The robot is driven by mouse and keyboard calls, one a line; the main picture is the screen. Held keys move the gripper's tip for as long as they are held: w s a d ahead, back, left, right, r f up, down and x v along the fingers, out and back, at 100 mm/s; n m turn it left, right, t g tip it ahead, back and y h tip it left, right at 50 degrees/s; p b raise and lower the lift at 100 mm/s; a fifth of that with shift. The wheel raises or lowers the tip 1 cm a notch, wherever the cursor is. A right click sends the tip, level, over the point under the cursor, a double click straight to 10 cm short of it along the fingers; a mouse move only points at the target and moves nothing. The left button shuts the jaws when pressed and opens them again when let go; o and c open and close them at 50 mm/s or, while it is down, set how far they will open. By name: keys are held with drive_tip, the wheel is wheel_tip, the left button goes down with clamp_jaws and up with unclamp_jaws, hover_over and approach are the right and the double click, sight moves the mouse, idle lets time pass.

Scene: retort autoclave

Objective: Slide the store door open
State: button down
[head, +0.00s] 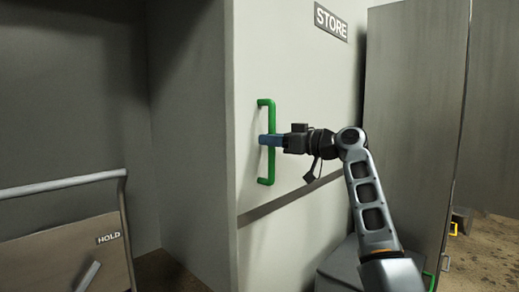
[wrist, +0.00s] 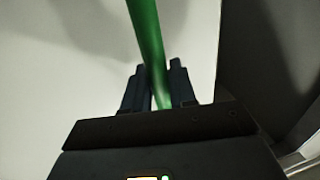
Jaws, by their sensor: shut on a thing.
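The store door (head: 296,75) is a pale panel with a dark STORE sign (head: 331,22) near its top. A green vertical bar handle (head: 266,170) is mounted near the door's left edge. My gripper (head: 268,140) reaches in from the right and is shut on the handle at about its middle. In the wrist view the green handle (wrist: 147,40) runs down between the two dark fingers (wrist: 160,88). The part of the handle inside the jaws is partly hidden.
A cart (head: 65,250) with a HOLD label and a grey push rail stands at lower left. A dark recess (head: 100,100) lies left of the door. A grey panel (head: 415,110) stands close on the right, behind my arm. Brown floor shows at far right.

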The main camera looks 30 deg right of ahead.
drive_tip(key=shift+w+d, duration=0.25)
drive_tip(key=shift+d, duration=0.4)
drive_tip(key=c, duration=1.1)
unclamp_jaws()
drive_tip(key=shift+v, duration=3.9)
drive_tip(key=shift+f, duration=0.15)
